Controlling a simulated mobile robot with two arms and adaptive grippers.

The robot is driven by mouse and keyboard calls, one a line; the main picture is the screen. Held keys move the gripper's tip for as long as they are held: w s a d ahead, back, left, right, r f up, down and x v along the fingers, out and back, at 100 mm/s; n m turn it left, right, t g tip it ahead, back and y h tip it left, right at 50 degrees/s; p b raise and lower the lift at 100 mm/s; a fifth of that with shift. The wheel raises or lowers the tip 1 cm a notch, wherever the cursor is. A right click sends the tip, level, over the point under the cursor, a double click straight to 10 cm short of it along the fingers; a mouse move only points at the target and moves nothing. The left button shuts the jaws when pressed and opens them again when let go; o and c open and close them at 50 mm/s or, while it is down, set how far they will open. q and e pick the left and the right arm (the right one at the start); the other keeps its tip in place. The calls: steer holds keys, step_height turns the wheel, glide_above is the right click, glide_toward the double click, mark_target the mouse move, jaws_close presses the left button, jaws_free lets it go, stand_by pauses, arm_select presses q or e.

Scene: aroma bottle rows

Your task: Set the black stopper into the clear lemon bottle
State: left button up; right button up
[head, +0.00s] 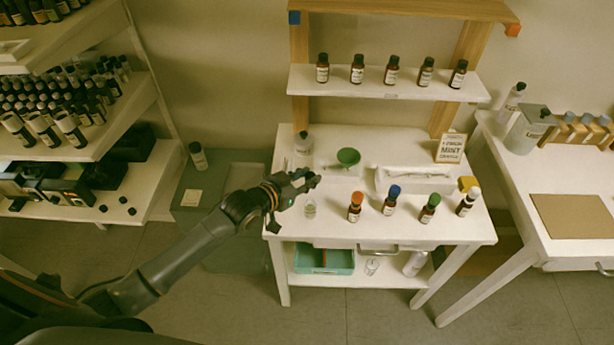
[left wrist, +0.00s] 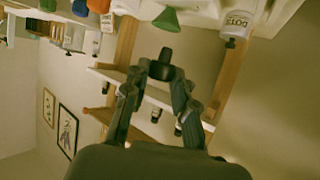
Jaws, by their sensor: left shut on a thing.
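My left gripper (head: 308,180) is over the front left of the white table. It is shut on a black stopper (left wrist: 165,69), which shows between the fingertips in the left wrist view. The stopper is hard to tell from the dark gripper in the head view. The stopper is held above the table, apart from the bottle. My right gripper is out of view.
Brown bottles with orange (head: 355,207), blue (head: 391,200) and green (head: 430,208) caps and a white-capped bottle (head: 468,202) stand to the right. A raised shelf (head: 385,84) holds several brown bottles.

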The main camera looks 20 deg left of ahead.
arm_select(q)
steer(key=shift+r, duration=0.1)
steer(key=shift+d+f, duration=0.1)
steer(key=shift+f, duration=0.15)
step_height(320, 180, down, 5)
steer(key=b, duration=0.3)
steer(key=shift+f, duration=0.1)
steer(key=shift+f+b, duration=0.15)
steer(key=shift+b, duration=0.2)
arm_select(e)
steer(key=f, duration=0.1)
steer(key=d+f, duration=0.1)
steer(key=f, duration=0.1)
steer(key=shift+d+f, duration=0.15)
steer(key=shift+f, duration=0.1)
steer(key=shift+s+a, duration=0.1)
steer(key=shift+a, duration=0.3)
arm_select(q)
steer(key=shift+p, duration=0.35)
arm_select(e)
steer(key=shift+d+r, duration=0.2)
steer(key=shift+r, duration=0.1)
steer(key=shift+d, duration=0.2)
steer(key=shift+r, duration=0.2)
